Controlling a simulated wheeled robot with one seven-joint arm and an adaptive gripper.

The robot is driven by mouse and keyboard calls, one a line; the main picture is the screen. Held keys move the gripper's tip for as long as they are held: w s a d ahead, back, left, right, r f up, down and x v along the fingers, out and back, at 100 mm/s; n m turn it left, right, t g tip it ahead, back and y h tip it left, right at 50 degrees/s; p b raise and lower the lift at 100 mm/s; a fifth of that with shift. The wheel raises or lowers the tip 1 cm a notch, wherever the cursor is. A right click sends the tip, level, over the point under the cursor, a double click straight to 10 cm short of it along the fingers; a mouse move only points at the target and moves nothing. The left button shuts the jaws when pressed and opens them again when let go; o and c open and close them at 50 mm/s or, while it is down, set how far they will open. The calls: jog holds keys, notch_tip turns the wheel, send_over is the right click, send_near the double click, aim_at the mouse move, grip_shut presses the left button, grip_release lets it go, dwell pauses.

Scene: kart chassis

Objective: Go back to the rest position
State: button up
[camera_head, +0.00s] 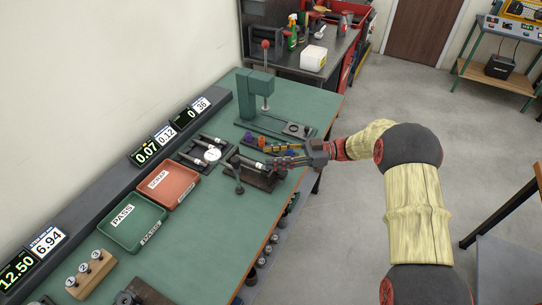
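My gripper (278,161) reaches in from the right over the green bench (210,235). Its fingers are at the right end of a dark fixture (255,174) that carries a light cylindrical part (249,164). The fingers are small here, and I cannot tell whether they are open or shut, or whether they touch the fixture. My arm extends from the lower right, past the bench's right edge, to the gripper.
A green press (257,84) with a red knob stands behind the gripper, with small coloured pieces (261,141) near it. A second fixture (203,150), a red SCRAP tray (196,179) and a green PASS tray (160,222) lie to the left. Open floor lies right of the bench.

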jog(key=shift+r, duration=0.1)
